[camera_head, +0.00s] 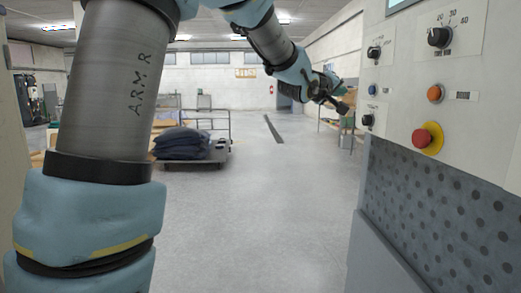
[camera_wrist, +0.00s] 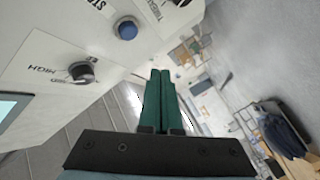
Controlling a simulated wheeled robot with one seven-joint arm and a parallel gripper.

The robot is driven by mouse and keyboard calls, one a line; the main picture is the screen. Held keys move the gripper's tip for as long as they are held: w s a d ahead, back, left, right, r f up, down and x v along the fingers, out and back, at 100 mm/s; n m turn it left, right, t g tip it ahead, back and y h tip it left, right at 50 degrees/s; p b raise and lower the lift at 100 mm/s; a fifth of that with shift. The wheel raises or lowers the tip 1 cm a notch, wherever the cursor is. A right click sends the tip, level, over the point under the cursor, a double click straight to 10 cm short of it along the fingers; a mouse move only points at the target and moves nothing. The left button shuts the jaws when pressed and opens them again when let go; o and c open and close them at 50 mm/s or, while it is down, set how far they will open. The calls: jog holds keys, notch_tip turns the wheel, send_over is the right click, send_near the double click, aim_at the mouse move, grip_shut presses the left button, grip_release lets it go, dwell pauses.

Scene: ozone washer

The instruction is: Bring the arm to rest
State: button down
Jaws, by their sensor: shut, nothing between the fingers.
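My arm (camera_head: 115,85) rises large at the left of the head view and reaches over toward the upper middle. My gripper (camera_head: 345,107) is at its end, in the air, left of the washer's control panel. In the wrist view my gripper (camera_wrist: 160,75) shows two green fingers lying side by side, shut, with nothing held. The washer panel (camera_head: 400,100) fills the right of the head view. In the wrist view the panel (camera_wrist: 55,40) appears at the upper left, turned, beside the fingers; I see no clear contact.
The panel carries black knobs (camera_head: 440,37), an orange door button (camera_head: 435,93) and a red emergency button (camera_head: 427,137). A blue button (camera_wrist: 127,29) shows near my fingers. A cart with dark folded cloth (camera_head: 183,143) stands at mid-left. The floor (camera_head: 270,215) ahead is clear.

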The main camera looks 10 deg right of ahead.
jog(key=a+f+g+y, duration=0.1)
jog(key=a+f+y, duration=0.4)
jog(key=a+f, duration=0.6)
jog(key=a+f+g+y, duration=0.1)
jog(key=a+f+y, duration=0.3)
jog(key=a+f, duration=0.65)
jog(key=s+a+f+g+y, duration=0.2)
jog(key=s+a+f, duration=0.3)
jog(key=s+a, duration=0.4)
jog(key=s+a+f+g+y, duration=0.2)
jog(key=s+a+f+g, duration=0.3)
jog(key=s+a, duration=0.4)
jog(key=a, duration=0.2)
jog(key=shift+s+a+f+m, duration=0.35)
jog(key=shift+s+a+m, duration=0.05)
